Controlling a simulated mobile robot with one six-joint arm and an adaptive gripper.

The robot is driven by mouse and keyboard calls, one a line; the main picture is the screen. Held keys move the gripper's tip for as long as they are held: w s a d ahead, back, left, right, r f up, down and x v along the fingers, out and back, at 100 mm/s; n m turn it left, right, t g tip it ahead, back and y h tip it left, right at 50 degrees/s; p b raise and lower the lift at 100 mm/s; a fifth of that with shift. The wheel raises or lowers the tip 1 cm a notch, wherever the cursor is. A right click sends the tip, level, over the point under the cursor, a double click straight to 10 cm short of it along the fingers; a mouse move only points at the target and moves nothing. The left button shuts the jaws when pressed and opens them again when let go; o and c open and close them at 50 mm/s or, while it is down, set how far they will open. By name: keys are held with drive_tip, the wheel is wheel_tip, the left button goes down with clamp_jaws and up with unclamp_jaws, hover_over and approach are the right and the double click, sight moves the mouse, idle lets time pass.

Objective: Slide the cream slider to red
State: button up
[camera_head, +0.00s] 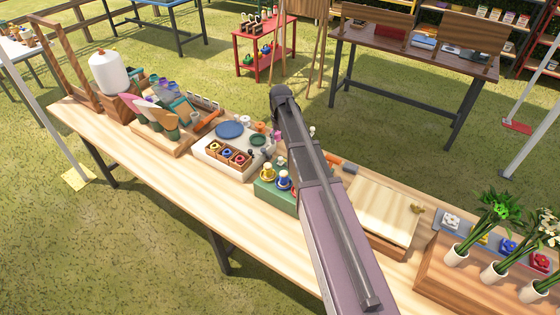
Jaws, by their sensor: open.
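I cannot single out the cream slider in the head view. A cream-white panel (207,148) stands on the long wooden bench, with a blue disc (229,130) and a wooden tray (227,163) of small coloured ring-like pieces. To its right is a green box (266,191) with a yellow knob (268,172) and a blue knob (283,179) on top. My arm crosses the middle of the picture and covers the green box's right part. My gripper does not show; the dark end of the arm visible at the top looks like a joint.
The wooden bench (165,188) runs from upper left to lower right. A pale wooden board (378,208) and white vases with flowers (457,253) are right. The bench's front strip is clear.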

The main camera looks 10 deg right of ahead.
sight(280, 158)
drive_tip(key=shift+f+b, duration=4.25)
drive_tip(key=shift+f, duration=0.25)
clamp_jaws()
